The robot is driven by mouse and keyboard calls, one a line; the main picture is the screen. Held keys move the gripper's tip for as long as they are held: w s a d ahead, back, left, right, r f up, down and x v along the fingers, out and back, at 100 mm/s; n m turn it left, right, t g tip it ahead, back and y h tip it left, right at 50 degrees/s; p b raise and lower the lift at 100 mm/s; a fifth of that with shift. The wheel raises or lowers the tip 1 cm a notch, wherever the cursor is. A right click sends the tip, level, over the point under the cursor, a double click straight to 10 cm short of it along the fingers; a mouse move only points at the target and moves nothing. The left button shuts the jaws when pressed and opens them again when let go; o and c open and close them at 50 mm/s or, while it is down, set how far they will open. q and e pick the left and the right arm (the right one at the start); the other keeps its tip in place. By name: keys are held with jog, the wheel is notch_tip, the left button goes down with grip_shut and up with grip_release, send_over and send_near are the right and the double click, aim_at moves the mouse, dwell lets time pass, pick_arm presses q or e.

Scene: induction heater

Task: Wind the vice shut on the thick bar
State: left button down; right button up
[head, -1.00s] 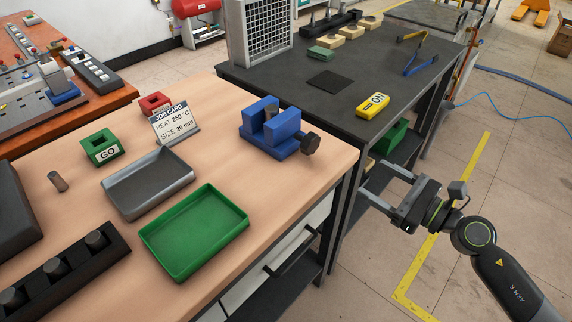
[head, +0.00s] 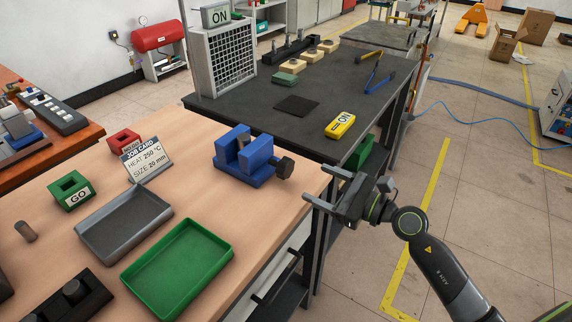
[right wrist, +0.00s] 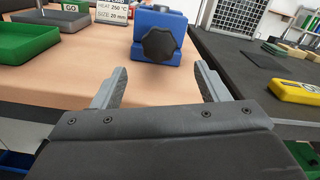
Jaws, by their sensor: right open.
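The blue vice (head: 256,172) stands near the right edge of the wooden bench, with a black knob (head: 285,167) on its right end. The top of a bar (head: 244,141) shows between its jaws; whether the jaws touch it I cannot tell. My right gripper (head: 320,184) is open and empty, just off the bench edge, right of the knob and apart from it. In the right wrist view the knob (right wrist: 160,43) lies ahead, between the lines of the two open fingers (right wrist: 159,78). My left gripper is out of view.
A green tray (head: 178,285), a grey tray (head: 80,243) and a job card reading 250 °C, 20 mm (head: 147,163) are on the bench. A small bar (head: 25,231) stands at far left. A dark table (head: 300,125) adjoins behind, with a yellow ON box (head: 340,125).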

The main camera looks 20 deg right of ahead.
aim_at(289, 171)
jog(key=p+x, duration=0.1)
jog(key=x, duration=0.9)
jog(key=c, duration=1)
jog(key=shift+r+m+p, duration=0.2)
jog(key=shift+m+p, duration=0.8)
jog(key=shift+p, duration=0.25)
jog(key=shift+s+a+m+p, duration=0.1)
jog(key=shift+m+p, duration=1)
jog(key=shift+m, duration=0.1)
jog(key=shift+f+m+p, duration=0.1)
jog(key=shift+m+p, duration=1.55)
jog(key=shift+m, duration=0.35)
